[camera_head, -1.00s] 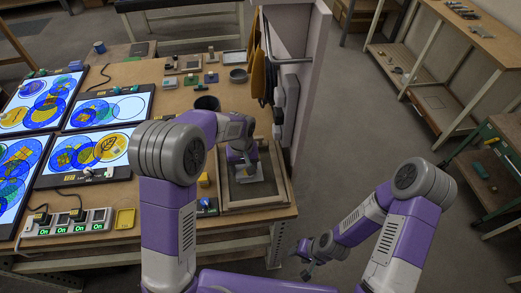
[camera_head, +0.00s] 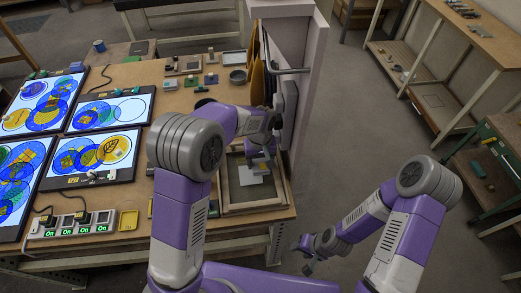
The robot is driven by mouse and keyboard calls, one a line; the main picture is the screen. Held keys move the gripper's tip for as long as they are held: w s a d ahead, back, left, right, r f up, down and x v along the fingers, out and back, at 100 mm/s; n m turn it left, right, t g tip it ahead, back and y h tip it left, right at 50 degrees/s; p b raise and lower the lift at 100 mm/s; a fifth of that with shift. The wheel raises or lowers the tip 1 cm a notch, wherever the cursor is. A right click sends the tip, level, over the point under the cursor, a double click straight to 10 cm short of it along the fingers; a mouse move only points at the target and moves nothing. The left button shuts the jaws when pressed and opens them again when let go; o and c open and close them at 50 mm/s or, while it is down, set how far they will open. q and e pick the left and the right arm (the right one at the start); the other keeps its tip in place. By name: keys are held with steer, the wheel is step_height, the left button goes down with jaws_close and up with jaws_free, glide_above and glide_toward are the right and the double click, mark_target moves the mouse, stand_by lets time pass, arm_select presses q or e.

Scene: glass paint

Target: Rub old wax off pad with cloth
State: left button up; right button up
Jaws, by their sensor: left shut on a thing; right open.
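A wooden-framed tray (camera_head: 226,196) lies at the right end of the worktable. A pale grey square pad (camera_head: 249,178) lies inside it, with a small yellowish patch (camera_head: 260,167) at its upper right. My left gripper (camera_head: 265,158) is over the tray at the pad's upper right. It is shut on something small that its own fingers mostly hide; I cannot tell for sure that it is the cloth. My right gripper (camera_head: 308,262) is open and empty, low in front of the table's right corner.
Lit panels with coloured glass discs (camera_head: 110,107) fill the left of the table. A pale upright panel (camera_head: 308,70) with a rail stands just right of the tray. Small blocks and bowls line the back.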

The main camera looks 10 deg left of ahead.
arm_select(q)
steer(key=shift+r+p, duration=1.3)
steer(key=shift+r, duration=0.7)
